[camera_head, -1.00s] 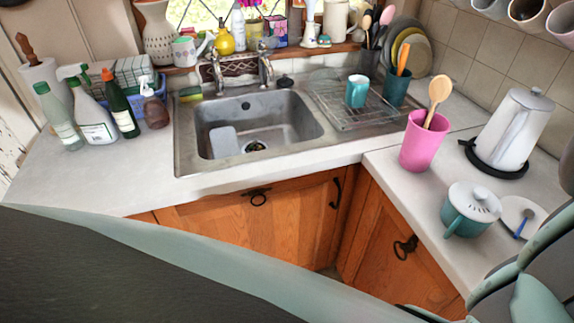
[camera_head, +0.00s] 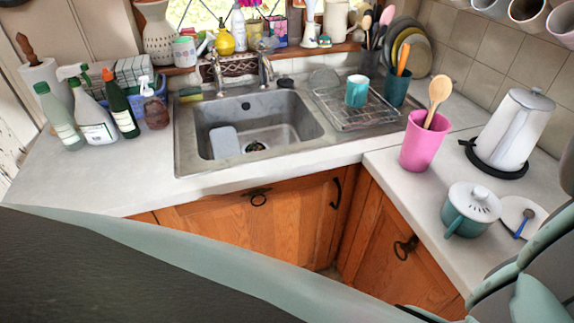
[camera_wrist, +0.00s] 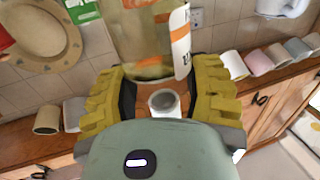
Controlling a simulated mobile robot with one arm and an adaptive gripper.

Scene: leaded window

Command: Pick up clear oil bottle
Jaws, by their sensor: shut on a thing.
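The clear oil bottle (camera_wrist: 140,50) shows in the wrist view as a clear body with yellowish contents and an orange and white label. My gripper (camera_wrist: 160,90) has its yellow-padded fingers on either side of the bottle and is shut on it. The bottle's far end runs out of the top of the wrist view. A small round pale piece shows between the fingers; I cannot tell if it is the bottle's cap. In the head view my arm crosses the bottom, and neither the gripper nor the held bottle can be made out.
The head view shows a sink (camera_head: 250,125), a pink cup (camera_head: 425,142), a white kettle (camera_head: 508,130) and a teal lidded pot (camera_head: 468,210). Spray bottles (camera_head: 92,115) stand at the left; the counter in front of them is clear. Several mugs (camera_wrist: 262,62) line a shelf in the wrist view.

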